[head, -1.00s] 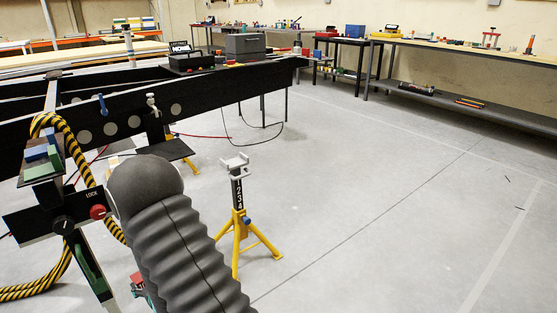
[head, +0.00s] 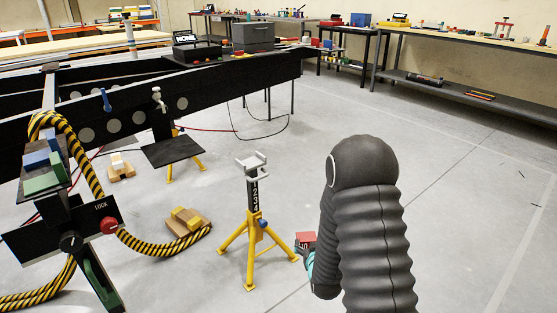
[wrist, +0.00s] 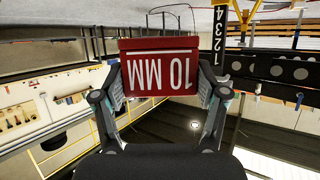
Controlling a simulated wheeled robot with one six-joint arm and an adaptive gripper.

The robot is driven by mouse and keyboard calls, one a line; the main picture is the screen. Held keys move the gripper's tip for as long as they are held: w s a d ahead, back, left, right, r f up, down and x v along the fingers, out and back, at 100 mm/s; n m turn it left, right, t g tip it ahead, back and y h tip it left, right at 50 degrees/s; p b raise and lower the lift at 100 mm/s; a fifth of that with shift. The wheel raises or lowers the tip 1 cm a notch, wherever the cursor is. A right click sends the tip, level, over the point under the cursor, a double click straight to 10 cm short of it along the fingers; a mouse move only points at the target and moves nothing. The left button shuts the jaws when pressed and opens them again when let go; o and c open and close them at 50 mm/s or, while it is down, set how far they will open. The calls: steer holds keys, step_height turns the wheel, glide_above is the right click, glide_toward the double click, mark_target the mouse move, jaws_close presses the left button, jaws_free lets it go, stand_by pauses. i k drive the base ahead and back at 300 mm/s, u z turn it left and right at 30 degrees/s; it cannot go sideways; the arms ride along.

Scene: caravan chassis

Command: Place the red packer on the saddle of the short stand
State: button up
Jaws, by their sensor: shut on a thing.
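The red packer (wrist: 160,68), marked "10 MM", is held between the two fingers of my gripper (wrist: 158,95) in the wrist view. In the head view the red packer (head: 305,238) shows low, just right of the short stand, with a little of my gripper (head: 309,258) below it and my arm hiding the rest. The short stand (head: 257,225) has yellow legs, a black post numbered 1 to 4 and a grey saddle (head: 251,163) on top. The saddle is empty, and the packer is lower than it and apart from the stand. The stand's post (wrist: 219,40) also shows upside down in the wrist view.
The black chassis beam (head: 130,118) runs behind the stand at left. Wooden chocks (head: 186,221) lie on the floor. The floor at right is clear.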

mark_target(249, 162)
steer(key=i, duration=1)
